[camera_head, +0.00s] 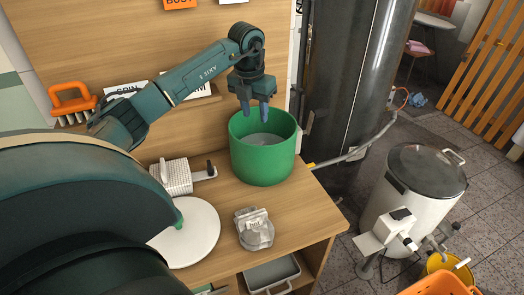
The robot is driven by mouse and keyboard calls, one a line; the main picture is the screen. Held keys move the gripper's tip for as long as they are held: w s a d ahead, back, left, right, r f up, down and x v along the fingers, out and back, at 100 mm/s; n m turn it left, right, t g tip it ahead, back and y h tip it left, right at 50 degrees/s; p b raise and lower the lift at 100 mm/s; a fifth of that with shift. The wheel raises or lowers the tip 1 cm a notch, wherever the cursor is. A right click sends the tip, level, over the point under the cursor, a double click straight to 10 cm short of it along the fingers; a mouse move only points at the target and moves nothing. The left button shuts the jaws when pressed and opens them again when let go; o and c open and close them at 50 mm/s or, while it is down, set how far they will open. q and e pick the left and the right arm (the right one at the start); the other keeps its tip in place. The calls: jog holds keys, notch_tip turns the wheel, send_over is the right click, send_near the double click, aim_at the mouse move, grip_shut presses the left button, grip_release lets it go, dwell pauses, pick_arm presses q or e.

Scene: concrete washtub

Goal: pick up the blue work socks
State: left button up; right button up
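My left gripper (257,113) points down into the mouth of the green tub (264,160) on the wooden bench. Its two blue-grey fingers are apart, and I see nothing between them. The tub holds something pale grey, perhaps water; no socks can be made out in it. My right gripper is not in view.
On the wooden bench (292,215) are a white ribbed block (176,177), a white round disc (190,235) and a clear container (254,231). A metal-lidded white drum (420,190) stands right, near an orange basket (440,284). A dark cylinder (350,80) stands behind.

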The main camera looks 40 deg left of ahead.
pick_arm(q)
jog(key=f, duration=0.7)
jog(key=shift+w+d+f, duration=0.1)
jog(key=shift+w+f, duration=0.1)
jog(key=shift+w, duration=0.2)
jog(key=shift+w+a+f+p, duration=0.15)
jog(key=shift+f+p, duration=0.2)
jog(key=shift+f, duration=1)
jog(key=shift+w+a+f+p, duration=0.15)
jog(key=shift+f+p, duration=0.2)
jog(key=shift+f, duration=1)
jog(key=shift+c, duration=0.2)
grip_shut()
